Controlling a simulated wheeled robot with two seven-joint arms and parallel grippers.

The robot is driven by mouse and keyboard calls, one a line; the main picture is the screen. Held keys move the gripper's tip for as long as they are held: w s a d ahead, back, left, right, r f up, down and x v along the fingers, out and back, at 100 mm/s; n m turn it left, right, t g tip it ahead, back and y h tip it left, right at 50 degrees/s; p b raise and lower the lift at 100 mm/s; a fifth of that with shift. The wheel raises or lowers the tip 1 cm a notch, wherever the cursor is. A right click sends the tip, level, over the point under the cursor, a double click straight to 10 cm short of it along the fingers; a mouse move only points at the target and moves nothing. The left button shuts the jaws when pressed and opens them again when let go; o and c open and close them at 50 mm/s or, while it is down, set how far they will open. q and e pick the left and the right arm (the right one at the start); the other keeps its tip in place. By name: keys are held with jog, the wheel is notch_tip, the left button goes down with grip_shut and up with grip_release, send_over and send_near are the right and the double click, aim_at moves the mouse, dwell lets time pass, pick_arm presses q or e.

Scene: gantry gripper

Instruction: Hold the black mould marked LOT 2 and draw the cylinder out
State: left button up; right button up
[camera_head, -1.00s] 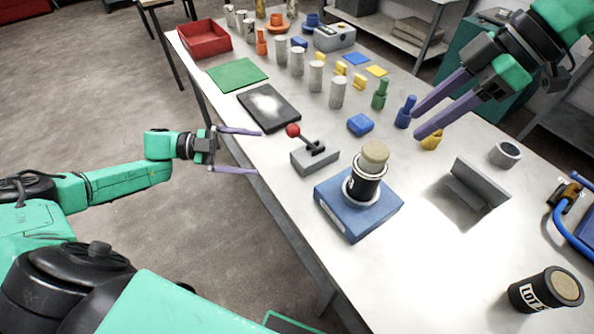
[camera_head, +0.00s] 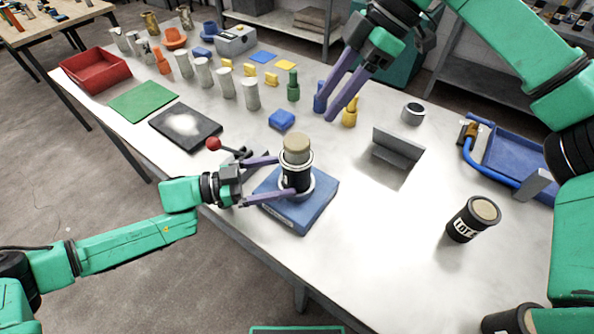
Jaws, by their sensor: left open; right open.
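A black mould (camera_head: 297,170) stands upright in a round collar on a blue block (camera_head: 318,205). A beige cylinder (camera_head: 296,145) sticks out of its top. No lettering can be read on it from here. My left gripper (camera_head: 287,177) is open, with one finger on each side of this mould; I cannot tell whether they touch it. A second black mould (camera_head: 462,232) with a pale filled top stands on the table at right. Its white label starts with LOT; the number is unclear. My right gripper (camera_head: 325,117) is open and empty, above the table behind the block.
A grey angled bracket (camera_head: 398,147) and a grey ring (camera_head: 413,113) stand right of the block. A lever box with a red knob (camera_head: 213,143) sits behind my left gripper. Another black piece (camera_head: 508,320) is at the bottom edge.

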aim_at(298, 141)
pick_arm(q)
jog(key=x, duration=0.4)
jog(key=shift+w+d, duration=0.1)
jog(key=shift+d, duration=0.1)
jog(key=c, duration=1.3)
pick_arm(e)
jog(key=o, duration=0.5)
jog(key=shift+o, duration=1.3)
jog(key=shift+s+n, duration=0.1)
jog(key=shift+n, duration=0.4)
jog(key=a+f+n, duration=0.2)
jog(key=f+n, duration=0.1)
jog(key=n, duration=0.7)
jog(key=a+f+n+t+h, duration=0.1)
jog(key=f+n, duration=0.2)
jog(key=n, duration=0.7)
jog(key=a+f+n+t, duration=0.1)
jog(key=a+f+n, duration=0.1)
jog(key=n, duration=0.7)
jog(key=shift+s+a+f+n+h, duration=0.15)
jog(key=shift+s+a+f+n, duration=0.05)
jog(key=shift+f, duration=0.2)
jog(key=shift+s+a+f+n+h, duration=0.15)
jog(key=shift+s+f+n, duration=0.05)
jog(key=shift+f, duration=0.2)
